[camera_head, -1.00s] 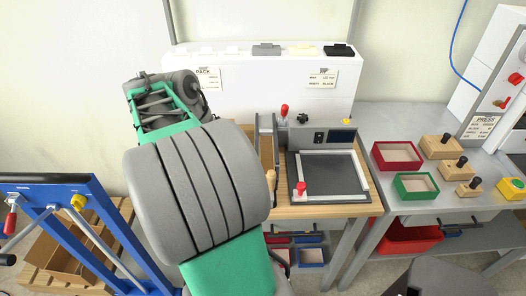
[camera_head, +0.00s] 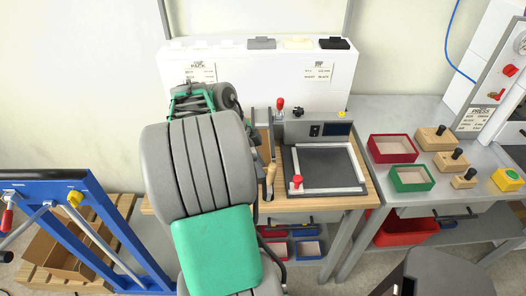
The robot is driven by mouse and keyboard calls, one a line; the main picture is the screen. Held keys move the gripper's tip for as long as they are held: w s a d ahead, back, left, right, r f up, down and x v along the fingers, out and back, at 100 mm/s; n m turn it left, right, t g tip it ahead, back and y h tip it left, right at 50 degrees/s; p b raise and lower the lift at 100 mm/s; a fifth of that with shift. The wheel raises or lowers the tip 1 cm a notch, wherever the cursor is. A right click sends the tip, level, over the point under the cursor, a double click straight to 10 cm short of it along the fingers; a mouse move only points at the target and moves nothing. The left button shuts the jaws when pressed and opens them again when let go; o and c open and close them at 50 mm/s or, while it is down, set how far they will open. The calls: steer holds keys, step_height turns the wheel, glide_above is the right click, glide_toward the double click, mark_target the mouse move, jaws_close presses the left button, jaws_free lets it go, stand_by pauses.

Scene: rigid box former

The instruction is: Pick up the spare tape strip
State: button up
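I cannot pick out the spare tape strip in this view. My arm, grey and green, rises through the left middle and covers the left part of the wooden bench (camera_head: 330,204). The far end of the arm is in front of the white cabinet's left side. My gripper's fingers do not show; they are hidden behind the arm or out of sight. On the cabinet top (camera_head: 225,54) lie a grey block (camera_head: 262,43), a cream block (camera_head: 298,42), a black block (camera_head: 334,43) and paler pieces.
A framed dark plate (camera_head: 325,167) with a red knob (camera_head: 297,181) sits on the bench. To the right, a grey table holds a red tray (camera_head: 392,148), a green tray (camera_head: 411,178) and several knobbed wooden blocks (camera_head: 436,138). A blue frame (camera_head: 85,215) stands at lower left.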

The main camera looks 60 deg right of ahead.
jaws_close()
stand_by(0.5)
